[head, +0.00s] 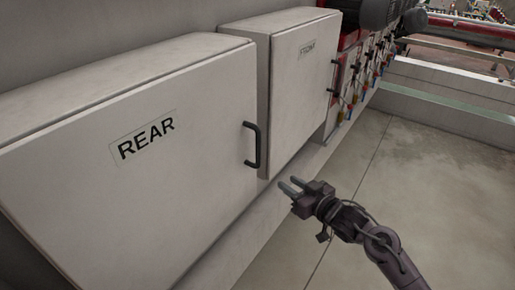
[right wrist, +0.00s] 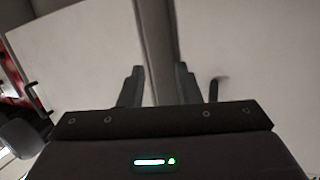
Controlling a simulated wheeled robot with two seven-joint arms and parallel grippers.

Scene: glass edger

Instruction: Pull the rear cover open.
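The rear cover (head: 190,160) is a large pale grey door marked REAR, and it sits shut on its cabinet. Its black bar handle (head: 257,146) stands upright near the door's right edge. My right gripper (head: 290,185) is below and right of the handle, apart from it, with its two fingers spread and nothing between them. In the right wrist view the open fingers (right wrist: 158,85) point at the gap between two doors. The dark rear handle (right wrist: 217,87) shows just right of the right finger, partly hidden by the gripper. My left gripper is in neither view.
A second grey cabinet door (head: 303,90) with a small label and its own handle stands beyond the rear one. Further back is a red panel with several coloured fittings (head: 365,70). The concrete floor (head: 430,180) at the right is open.

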